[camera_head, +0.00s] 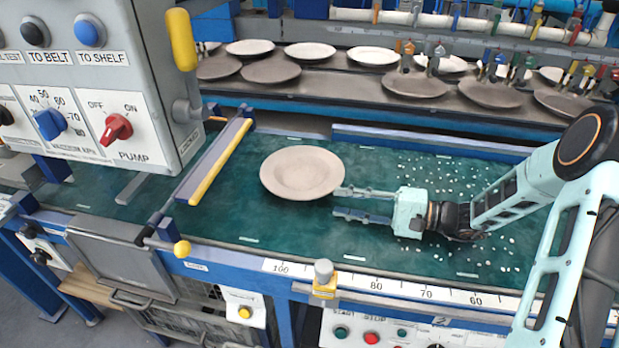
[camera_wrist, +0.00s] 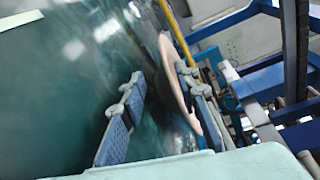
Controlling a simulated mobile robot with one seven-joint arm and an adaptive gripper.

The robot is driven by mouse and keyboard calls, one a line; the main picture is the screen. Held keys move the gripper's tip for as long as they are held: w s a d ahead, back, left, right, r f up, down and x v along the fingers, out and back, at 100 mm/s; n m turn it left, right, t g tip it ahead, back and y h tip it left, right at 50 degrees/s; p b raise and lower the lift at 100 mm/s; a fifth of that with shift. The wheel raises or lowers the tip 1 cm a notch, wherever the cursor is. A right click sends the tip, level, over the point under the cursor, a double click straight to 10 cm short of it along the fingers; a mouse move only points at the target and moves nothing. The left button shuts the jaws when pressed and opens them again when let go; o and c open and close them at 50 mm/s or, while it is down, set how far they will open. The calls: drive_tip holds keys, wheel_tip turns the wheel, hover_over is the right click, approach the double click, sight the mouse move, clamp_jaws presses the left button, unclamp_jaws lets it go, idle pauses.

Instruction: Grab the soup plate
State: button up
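The soup plate (camera_head: 302,172) is a pale beige round plate with a sunken middle. It is over the green belt, left of my gripper. My gripper (camera_head: 338,201) is open and low over the belt, with its fingers pointing left at the plate. The far finger's tip is at the plate's right rim; the near finger is in front of the rim. In the wrist view the soup plate (camera_wrist: 168,62) shows nearly edge-on beside the right finger, which hides part of it. A gap separates it from the left finger of my gripper (camera_wrist: 160,80). I cannot tell whether the right finger touches it.
A yellow-edged bar (camera_head: 218,162) crosses the belt left of the plate. A grey control box (camera_head: 95,80) stands at the left. Several plates lie on a rack (camera_head: 340,88) behind. The green belt (camera_head: 290,232) is clear in front; white specks dot its right part.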

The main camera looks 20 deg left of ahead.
approach(292, 192)
drive_tip(key=shift+w+a+f, duration=0.2)
drive_tip(key=shift+a+f, duration=0.5)
drive_tip(key=shift+a, duration=0.15)
drive_tip(key=a, duration=0.5)
drive_tip(key=shift+w+a, duration=0.15)
drive_tip(key=shift+w, duration=0.05)
clamp_jaws()
drive_tip(key=shift+r, duration=0.15)
